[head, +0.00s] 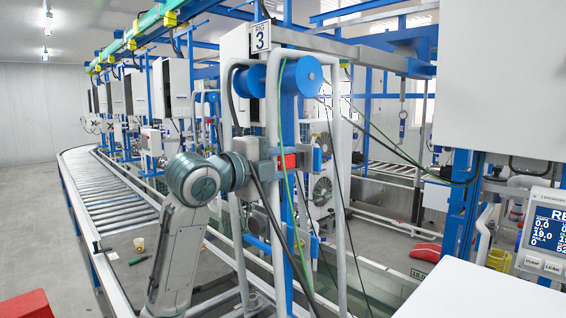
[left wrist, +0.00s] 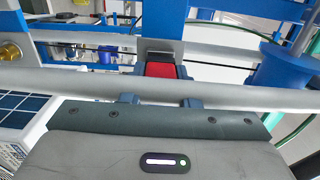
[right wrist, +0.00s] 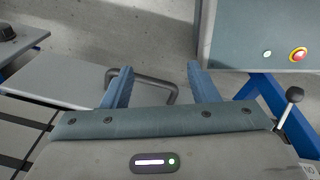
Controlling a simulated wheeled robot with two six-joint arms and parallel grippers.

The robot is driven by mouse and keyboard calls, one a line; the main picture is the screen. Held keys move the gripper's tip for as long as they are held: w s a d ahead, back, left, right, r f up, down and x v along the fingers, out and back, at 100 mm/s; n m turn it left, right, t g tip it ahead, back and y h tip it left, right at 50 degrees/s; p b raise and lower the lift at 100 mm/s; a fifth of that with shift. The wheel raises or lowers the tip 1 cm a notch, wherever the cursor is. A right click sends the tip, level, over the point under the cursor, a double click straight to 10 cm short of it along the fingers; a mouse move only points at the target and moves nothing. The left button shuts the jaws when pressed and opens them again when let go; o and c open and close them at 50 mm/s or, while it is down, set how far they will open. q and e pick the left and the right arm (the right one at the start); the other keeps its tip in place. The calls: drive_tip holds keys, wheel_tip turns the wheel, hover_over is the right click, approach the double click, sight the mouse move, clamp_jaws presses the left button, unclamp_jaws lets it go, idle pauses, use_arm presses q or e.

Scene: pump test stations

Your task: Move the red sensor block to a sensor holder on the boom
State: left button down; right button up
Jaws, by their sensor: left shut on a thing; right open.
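The red sensor block (head: 287,162) is at the blue upright of the boom frame, in the middle of the head view. In the left wrist view the red sensor block (left wrist: 161,70) sits between the fingertips, against a grey bracket-like part (left wrist: 160,48) that may be a sensor holder. My left gripper (left wrist: 160,80) is shut on the block. A pale horizontal tube (left wrist: 70,84) crosses in front of its fingers and hides part of them. Whether the block is seated in the grey part cannot be told. My right gripper (right wrist: 160,68) is open and empty.
Pale tubes (head: 346,200), hanging cables and blue reels (head: 309,74) crowd the left gripper. A roller conveyor (head: 120,200) runs along the left. A white cabinet (head: 500,80) and display panel (head: 545,230) stand right. A dark bar handle (right wrist: 150,80) is near the right gripper.

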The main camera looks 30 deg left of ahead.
use_arm(q)
drive_tip(key=shift+w+d, duration=0.15)
drive_tip(key=shift+w, duration=0.35)
idle(0.4)
drive_tip(key=c, duration=1)
unclamp_jaws()
drive_tip(key=shift+s, duration=0.1)
drive_tip(key=shift+s+f+b, duration=0.1)
drive_tip(key=shift+s+b, duration=0.15)
drive_tip(key=shift+b, duration=0.1)
drive_tip(key=b+v, duration=0.5)
drive_tip(key=v, duration=0.5)
